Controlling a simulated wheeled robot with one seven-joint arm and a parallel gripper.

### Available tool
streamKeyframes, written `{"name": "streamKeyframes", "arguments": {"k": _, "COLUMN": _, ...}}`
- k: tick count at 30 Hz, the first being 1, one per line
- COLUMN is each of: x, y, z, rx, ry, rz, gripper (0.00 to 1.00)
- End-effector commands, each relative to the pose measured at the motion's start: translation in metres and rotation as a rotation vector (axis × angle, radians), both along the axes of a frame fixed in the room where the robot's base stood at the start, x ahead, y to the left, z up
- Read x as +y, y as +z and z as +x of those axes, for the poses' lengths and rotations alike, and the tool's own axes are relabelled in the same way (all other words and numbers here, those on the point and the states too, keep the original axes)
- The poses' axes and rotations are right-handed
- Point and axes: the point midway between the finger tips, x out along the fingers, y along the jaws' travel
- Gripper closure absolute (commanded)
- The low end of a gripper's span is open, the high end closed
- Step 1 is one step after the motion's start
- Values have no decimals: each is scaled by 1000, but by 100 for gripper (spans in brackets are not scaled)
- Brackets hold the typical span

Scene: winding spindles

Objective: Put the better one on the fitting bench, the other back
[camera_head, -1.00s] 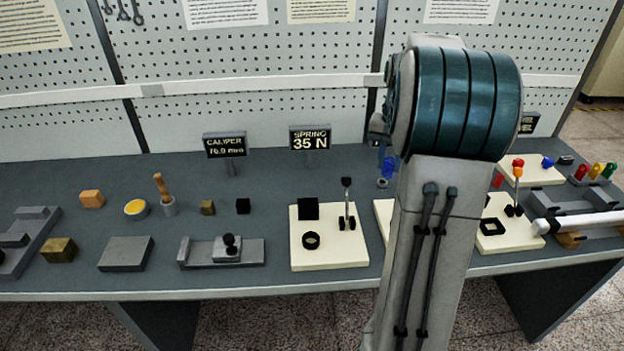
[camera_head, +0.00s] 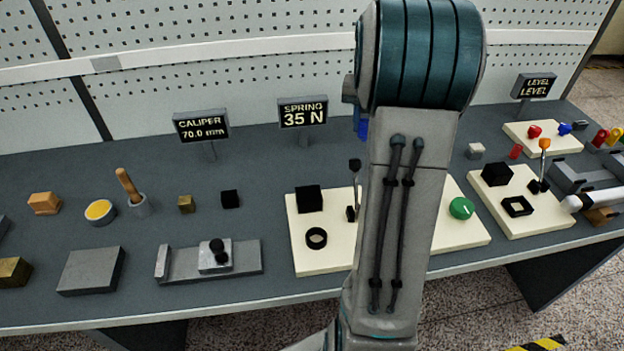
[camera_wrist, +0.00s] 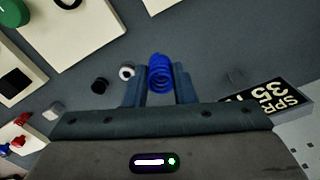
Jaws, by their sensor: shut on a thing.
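My gripper (camera_wrist: 160,67) is shut on a blue coil spring (camera_wrist: 159,78) in the wrist view, one finger on each side of it. In the head view my arm hides the gripper, and only a bit of blue (camera_head: 362,129) shows at the arm's left edge. The spring sign (camera_head: 303,113) reads 35 N; it also shows upside down in the wrist view (camera_wrist: 275,95). A caliper sign (camera_head: 202,126) reads 70.0 mm. A pale ring (camera_wrist: 126,73) and a black round piece (camera_wrist: 100,86) lie near my gripper. I cannot tell which surface is the fitting bench.
A cream board (camera_head: 328,262) carries a black block, ring and lever. Another cream board (camera_head: 540,224) holds a black block, square frame and orange-topped lever. A grey slide fixture (camera_head: 185,265) and flat block (camera_head: 92,271) stand left.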

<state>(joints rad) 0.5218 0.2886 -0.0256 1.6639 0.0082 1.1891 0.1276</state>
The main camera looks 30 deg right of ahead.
Motion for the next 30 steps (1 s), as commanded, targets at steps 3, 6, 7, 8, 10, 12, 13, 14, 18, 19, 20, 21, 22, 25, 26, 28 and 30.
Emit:
{"name": "streamKeyframes", "arguments": {"k": 3, "x": 1, "y": -24, "z": 0, "rx": 0, "ry": 2, "rz": 0, "gripper": 98}}
{"name": "streamKeyframes", "arguments": {"k": 6, "x": 1, "y": -33, "z": 1, "rx": 0, "ry": 3, "rz": 0, "gripper": 98}}
{"name": "streamKeyframes", "arguments": {"k": 7, "x": 1, "y": -36, "z": 1, "rx": 0, "ry": 3, "rz": 0, "gripper": 98}}
{"name": "streamKeyframes", "arguments": {"k": 8, "x": 2, "y": -37, "z": 1, "rx": 0, "ry": 3, "rz": 0, "gripper": 98}}
{"name": "streamKeyframes", "arguments": {"k": 10, "x": 3, "y": -39, "z": 2, "rx": 0, "ry": 4, "rz": 0, "gripper": 98}}
{"name": "streamKeyframes", "arguments": {"k": 12, "x": 7, "y": -43, "z": 5, "rx": 1, "ry": 7, "rz": 1, "gripper": 98}}
{"name": "streamKeyframes", "arguments": {"k": 13, "x": 10, "y": -45, "z": 7, "rx": 2, "ry": 8, "rz": 1, "gripper": 98}}
{"name": "streamKeyframes", "arguments": {"k": 14, "x": 14, "y": -47, "z": 10, "rx": 2, "ry": 9, "rz": 1, "gripper": 98}}
{"name": "streamKeyframes", "arguments": {"k": 18, "x": 39, "y": -65, "z": 29, "rx": 4, "ry": 11, "rz": 2, "gripper": 98}}
{"name": "streamKeyframes", "arguments": {"k": 19, "x": 45, "y": -69, "z": 34, "rx": 3, "ry": 12, "rz": 3, "gripper": 98}}
{"name": "streamKeyframes", "arguments": {"k": 20, "x": 50, "y": -74, "z": 38, "rx": 4, "ry": 11, "rz": 3, "gripper": 98}}
{"name": "streamKeyframes", "arguments": {"k": 21, "x": 57, "y": -79, "z": 44, "rx": 3, "ry": 11, "rz": 3, "gripper": 98}}
{"name": "streamKeyframes", "arguments": {"k": 22, "x": 63, "y": -83, "z": 48, "rx": 3, "ry": 10, "rz": 3, "gripper": 98}}
{"name": "streamKeyframes", "arguments": {"k": 25, "x": 78, "y": -95, "z": 60, "rx": 3, "ry": 10, "rz": 1, "gripper": 98}}
{"name": "streamKeyframes", "arguments": {"k": 26, "x": 81, "y": -98, "z": 63, "rx": 3, "ry": 9, "rz": 1, "gripper": 98}}
{"name": "streamKeyframes", "arguments": {"k": 28, "x": 87, "y": -103, "z": 68, "rx": 1, "ry": 7, "rz": 0, "gripper": 98}}
{"name": "streamKeyframes", "arguments": {"k": 30, "x": 92, "y": -106, "z": 72, "rx": 1, "ry": 5, "rz": 0, "gripper": 98}}
